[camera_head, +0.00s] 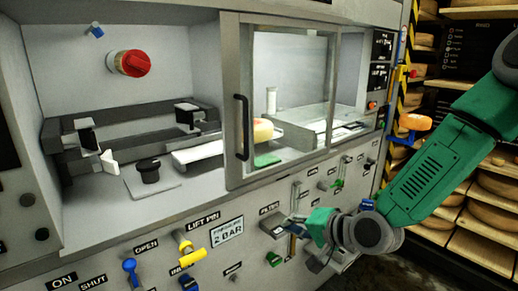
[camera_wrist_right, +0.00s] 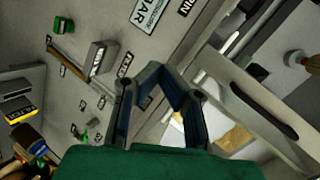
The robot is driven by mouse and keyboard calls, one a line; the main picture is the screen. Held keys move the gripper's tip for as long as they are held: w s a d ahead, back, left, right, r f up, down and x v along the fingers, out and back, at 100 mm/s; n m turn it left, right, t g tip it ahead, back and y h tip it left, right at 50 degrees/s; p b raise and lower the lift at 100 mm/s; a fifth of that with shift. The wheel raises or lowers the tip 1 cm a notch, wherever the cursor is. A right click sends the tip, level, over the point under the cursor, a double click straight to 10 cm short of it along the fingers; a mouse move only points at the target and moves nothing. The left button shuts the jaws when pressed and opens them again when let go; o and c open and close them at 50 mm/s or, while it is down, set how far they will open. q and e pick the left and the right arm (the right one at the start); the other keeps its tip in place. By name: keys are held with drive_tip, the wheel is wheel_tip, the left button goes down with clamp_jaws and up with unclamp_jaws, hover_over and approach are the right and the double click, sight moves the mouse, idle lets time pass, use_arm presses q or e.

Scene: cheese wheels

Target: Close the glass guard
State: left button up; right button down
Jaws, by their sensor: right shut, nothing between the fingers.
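The glass guard (camera_head: 287,105) is a clear pane in a grey frame with a vertical black handle (camera_head: 241,127) on its left edge. It covers the right-centre part of the machine's opening, and the left part is uncovered. In the right wrist view the guard's pale frame and dark handle (camera_wrist_right: 262,110) show at the right. My right gripper (camera_head: 300,220) is in front of the lower panel, below and right of the handle and apart from it. In the right wrist view its fingers (camera_wrist_right: 161,70) are shut and empty. My left gripper is not in view.
A red knob (camera_head: 129,63) and a black knob (camera_head: 148,170) sit inside the uncovered part. Behind the glass is a pale yellow piece (camera_head: 263,131). Levers, including a yellow one (camera_head: 190,256), stick out of the lower panel. Shelves of cheese wheels (camera_head: 490,180) stand at the right.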

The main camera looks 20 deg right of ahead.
drive_tip(key=w+d+r+m+t+y, duration=0.1)
drive_tip(key=w+d+r+m+t, duration=0.15)
drive_tip(key=r, duration=0.55)
drive_tip(key=w+d+r+m+t, duration=0.1)
drive_tip(key=w+d+r+t, duration=0.15)
drive_tip(key=r, duration=0.55)
drive_tip(key=w+a, duration=0.8)
drive_tip(key=w, duration=0.1)
drive_tip(key=shift+b, duration=0.35)
drive_tip(key=shift+r, duration=0.1)
drive_tip(key=shift+s, duration=0.1)
